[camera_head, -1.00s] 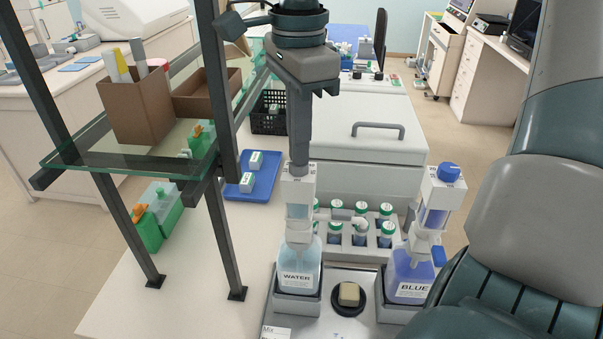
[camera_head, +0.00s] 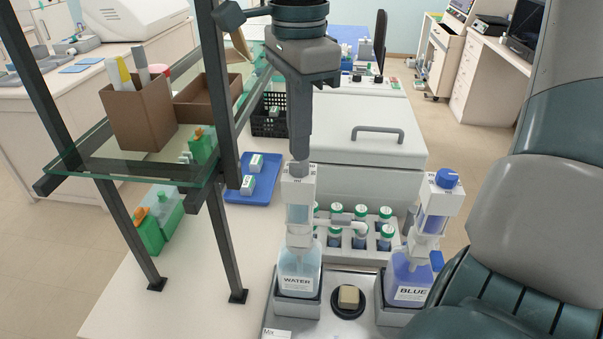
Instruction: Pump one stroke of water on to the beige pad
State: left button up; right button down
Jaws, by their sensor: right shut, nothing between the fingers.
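The water dispenser is a clear bottle labelled WATER (camera_head: 298,272) with a white pump head (camera_head: 298,190). It stands upright in a grey holder at the left of the metal tray. My right gripper (camera_head: 299,168) points straight down from above, shut and empty, with its tips at the top of the pump head. I cannot tell how hard they touch or how far the pump is pressed. The pump's spout (camera_head: 345,225) points right. The beige pad (camera_head: 348,295) sits on a round black base just right of the bottle. No water stream shows. My left gripper is out of view.
A blue dispenser (camera_head: 410,278) stands right of the pad, close to my arm. Green-capped vials (camera_head: 361,212) stand in a rack behind. A glass shelf (camera_head: 110,168) on dark posts is at the left. A blue tray (camera_head: 262,188) lies behind it.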

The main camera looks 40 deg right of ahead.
jog(key=shift+r, duration=0.15)
dwell(0.3)
jog(key=shift+r+p, duration=1.5)
jog(key=shift+r, duration=0.9)
